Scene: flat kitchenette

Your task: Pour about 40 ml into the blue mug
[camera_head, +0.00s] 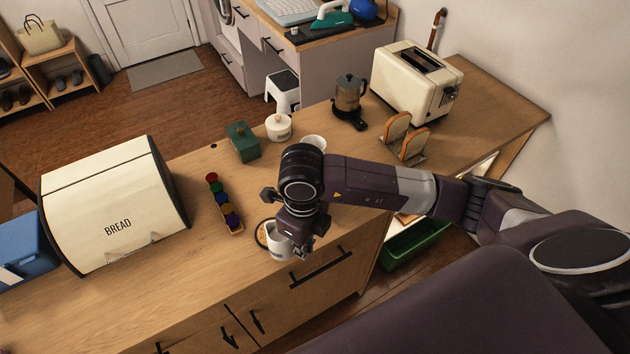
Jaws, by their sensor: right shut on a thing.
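My right gripper (292,243) points down at the counter's front edge, below the dark wrist. It is shut on a white cup-like vessel (278,242), partly covered by the fingers. The vessel is at a round, dark-rimmed mat (259,234); I cannot tell whether it touches it. A second white vessel (314,142) stands behind my right forearm, mostly hidden. I see no mug that is clearly blue. What is inside the vessels cannot be made out. My left gripper is out of view.
A row of coloured capsules (224,204) lies left of the gripper. A green box (243,142), a lidded white pot (279,127), a coffee pot (349,97), a toaster (417,82) and toast in a rack (411,145) stand behind. A bread bin (113,205) is left. The front-left counter is clear.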

